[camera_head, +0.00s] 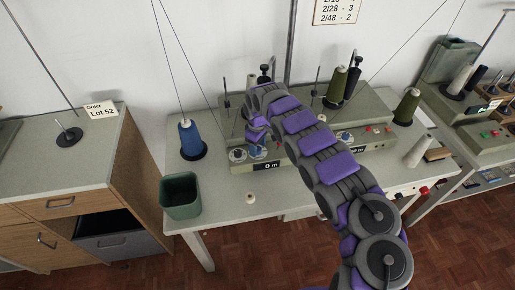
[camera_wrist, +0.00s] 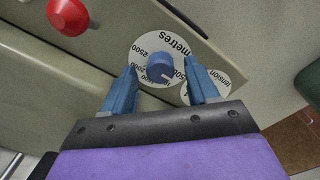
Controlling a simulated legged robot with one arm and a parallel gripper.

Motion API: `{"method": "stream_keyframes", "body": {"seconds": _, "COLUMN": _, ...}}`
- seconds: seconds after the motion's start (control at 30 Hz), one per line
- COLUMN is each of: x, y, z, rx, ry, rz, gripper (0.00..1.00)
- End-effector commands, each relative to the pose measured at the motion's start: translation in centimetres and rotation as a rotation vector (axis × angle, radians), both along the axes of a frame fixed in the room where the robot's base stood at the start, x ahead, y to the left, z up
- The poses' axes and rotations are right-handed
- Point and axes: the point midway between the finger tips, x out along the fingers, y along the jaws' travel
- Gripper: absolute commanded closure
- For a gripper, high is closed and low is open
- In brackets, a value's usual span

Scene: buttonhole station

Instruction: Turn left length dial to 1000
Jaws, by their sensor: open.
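The length dial has a blue knob (camera_wrist: 160,68) on a white disc marked "metres" (camera_wrist: 149,46), with 2500 and 2000 legible on its left. The lower numbers are partly hidden, and I cannot read the setting. My gripper (camera_wrist: 160,64) is open, with one blue finger on each side of the knob; contact is not clear. In the head view my gripper (camera_head: 258,138) is at the left front of the green machine (camera_head: 232,128), over its dials (camera_head: 256,152). The left display (camera_head: 270,166) below reads 0 m.
A second white disc marked "tension" (camera_wrist: 208,80) lies beside the right finger. A red button (camera_wrist: 68,14) is at upper left in the wrist view. A blue thread cone (camera_head: 190,138) and a green bin (camera_head: 180,196) stand left of the machine.

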Motion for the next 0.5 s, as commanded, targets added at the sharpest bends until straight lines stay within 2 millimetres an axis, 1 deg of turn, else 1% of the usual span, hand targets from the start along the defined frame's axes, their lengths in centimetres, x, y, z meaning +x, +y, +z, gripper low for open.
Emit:
{"method": "stream_keyframes", "body": {"seconds": 0.1, "x": -0.04, "y": 0.0, "z": -0.65, "rx": 0.0, "ry": 0.001, "rz": 0.0, "gripper": 0.41}}
{"method": "stream_keyframes", "body": {"seconds": 0.37, "x": -0.02, "y": 0.0, "z": -0.74, "rx": 0.0, "ry": 0.001, "rz": -0.001, "gripper": 0.41}}
{"method": "stream_keyframes", "body": {"seconds": 0.4, "x": -0.01, "y": -0.01, "z": -0.74, "rx": 0.0, "ry": 0.001, "rz": -0.001, "gripper": 0.42}}
{"method": "stream_keyframes", "body": {"seconds": 0.5, "x": -0.02, "y": 0.0, "z": -0.75, "rx": 0.0, "ry": 0.001, "rz": -0.001, "gripper": 0.52}}
